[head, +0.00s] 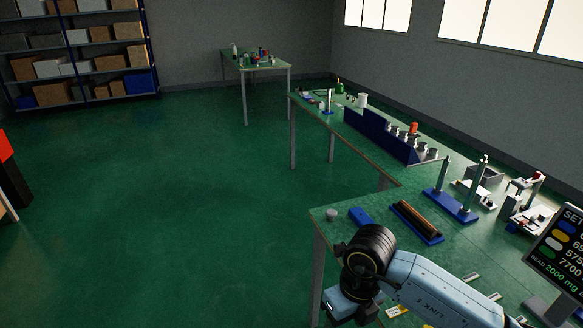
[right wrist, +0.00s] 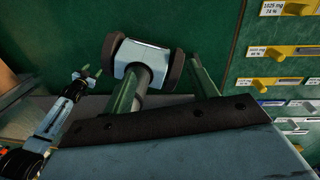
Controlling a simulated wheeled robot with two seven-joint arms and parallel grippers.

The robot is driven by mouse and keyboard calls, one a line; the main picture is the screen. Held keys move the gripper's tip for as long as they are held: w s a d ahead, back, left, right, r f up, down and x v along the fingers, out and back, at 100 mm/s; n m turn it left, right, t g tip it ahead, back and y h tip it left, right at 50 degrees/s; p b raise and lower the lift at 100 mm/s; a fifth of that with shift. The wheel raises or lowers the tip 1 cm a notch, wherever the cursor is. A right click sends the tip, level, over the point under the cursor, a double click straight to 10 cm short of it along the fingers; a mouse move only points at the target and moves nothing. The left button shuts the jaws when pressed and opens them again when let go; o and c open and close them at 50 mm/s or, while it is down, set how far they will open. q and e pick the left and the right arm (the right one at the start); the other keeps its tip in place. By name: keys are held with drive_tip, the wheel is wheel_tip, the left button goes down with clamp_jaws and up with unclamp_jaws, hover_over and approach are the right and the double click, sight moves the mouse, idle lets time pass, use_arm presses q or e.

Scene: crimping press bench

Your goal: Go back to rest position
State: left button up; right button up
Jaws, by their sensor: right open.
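My right arm comes in from the lower right of the head view and bends down at a black joint over the near bench corner. Its fingers do not show clearly there. In the right wrist view my right gripper (right wrist: 163,66) is open, with its two fingers apart and nothing held between them. My left gripper (right wrist: 88,73) shows small at the left of the right wrist view, at the end of my left arm. Its fingers are too small to tell whether they are open or shut. My left arm is out of the head view.
The bench (head: 330,222) holds a blue block (head: 361,217), a brown roller on a blue base (head: 416,222), a blue two-post stand (head: 452,205) and a display (head: 561,253). Labelled yellow-handled items (right wrist: 288,52) lie right of my right gripper. Open green floor (head: 200,200) lies left.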

drive_tip(key=a+f+m+y, duration=0.6)
drive_tip(key=a+m+y, duration=0.2)
drive_tip(key=a+y, duration=0.4)
drive_tip(key=w+d+f+m+t+h, duration=0.2)
drive_tip(key=d+f+m+t+h, duration=0.1)
drive_tip(key=d+f+m+t, duration=1.1)
drive_tip(key=s+d+f+m+g+h, duration=0.35)
drive_tip(key=s+f+m+h, duration=0.2)
drive_tip(key=f+m, duration=0.4)
use_arm(q)
drive_tip(key=shift+w, duration=0.35)
use_arm(e)
drive_tip(key=s+d+f+m+g+h, duration=0.1)
drive_tip(key=s+d+f+m+g, duration=0.1)
drive_tip(key=s, duration=0.8)
drive_tip(key=s+d+f+m+g+h, duration=0.2)
drive_tip(key=s+d+f+g, duration=0.1)
drive_tip(key=s+f, duration=0.4)
drive_tip(key=s+d+f+m+g+h, duration=0.1)
drive_tip(key=s+d+f+m+g, duration=0.2)
drive_tip(key=s, duration=1)
wheel_tip(320, 180, down, 2)
drive_tip(key=shift+d+f, duration=0.1)
drive_tip(key=shift+d, duration=0.35)
